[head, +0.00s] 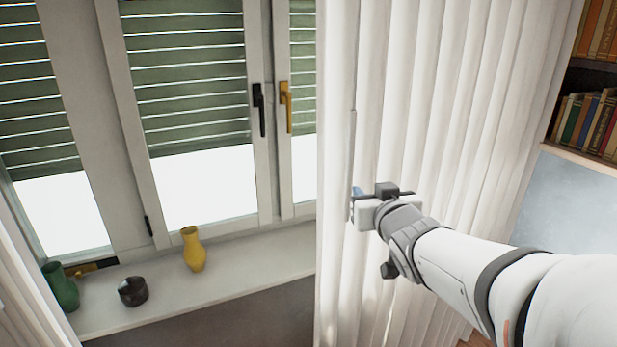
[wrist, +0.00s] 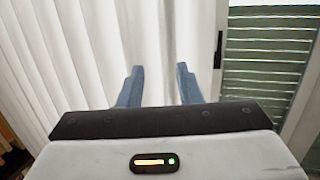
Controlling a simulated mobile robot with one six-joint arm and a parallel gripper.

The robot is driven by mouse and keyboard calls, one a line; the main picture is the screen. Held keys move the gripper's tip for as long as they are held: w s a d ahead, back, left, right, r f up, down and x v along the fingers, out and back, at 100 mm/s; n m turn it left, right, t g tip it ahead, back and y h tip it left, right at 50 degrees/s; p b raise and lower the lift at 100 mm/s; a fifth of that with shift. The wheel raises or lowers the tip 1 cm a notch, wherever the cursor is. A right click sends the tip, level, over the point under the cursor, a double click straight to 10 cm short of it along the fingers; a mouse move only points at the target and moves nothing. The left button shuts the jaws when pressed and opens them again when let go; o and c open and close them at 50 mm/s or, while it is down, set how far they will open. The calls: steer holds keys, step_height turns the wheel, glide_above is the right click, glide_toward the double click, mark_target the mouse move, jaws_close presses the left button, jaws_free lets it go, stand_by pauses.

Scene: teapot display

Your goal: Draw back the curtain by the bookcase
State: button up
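The white pleated curtain (head: 440,110) by the bookcase (head: 590,95) hangs over the right part of the window, its left edge beside the gold window handle. My gripper (head: 357,192) is at the curtain, near that left edge, at about mid-height in the head view. In the wrist view the two blue-grey fingers of my gripper (wrist: 160,75) stand apart, with pale cloth of the curtain (wrist: 70,60) behind them. I cannot tell whether the fingertips touch the cloth or whether a fold lies between them.
The sill (head: 245,262) holds a yellow vase (head: 193,250), a dark round pot (head: 132,291) and a green vase (head: 60,286). Another white curtain (head: 30,300) hangs at the lower left. Black (head: 259,108) and gold (head: 286,105) window handles stick out left of the curtain.

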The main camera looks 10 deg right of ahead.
mark_target(351, 168)
steer(key=shift+n+t+y, duration=0.4)
steer(key=shift+t+y, duration=0.4)
steer(key=shift+w+a+r+p, duration=0.1)
steer(key=shift+w+a+r, duration=0.2)
steer(key=shift+w, duration=1.15)
steer(key=shift+w+a+r+p, duration=0.15)
steer(key=shift+w+a+r, duration=0.15)
steer(key=shift+w, duration=1.15)
steer(key=shift+w+a+r+p, duration=0.15)
steer(key=shift+w+a, duration=0.25)
steer(key=shift+w, duration=1.05)
steer(key=shift+r, duration=0.1)
jaws_close()
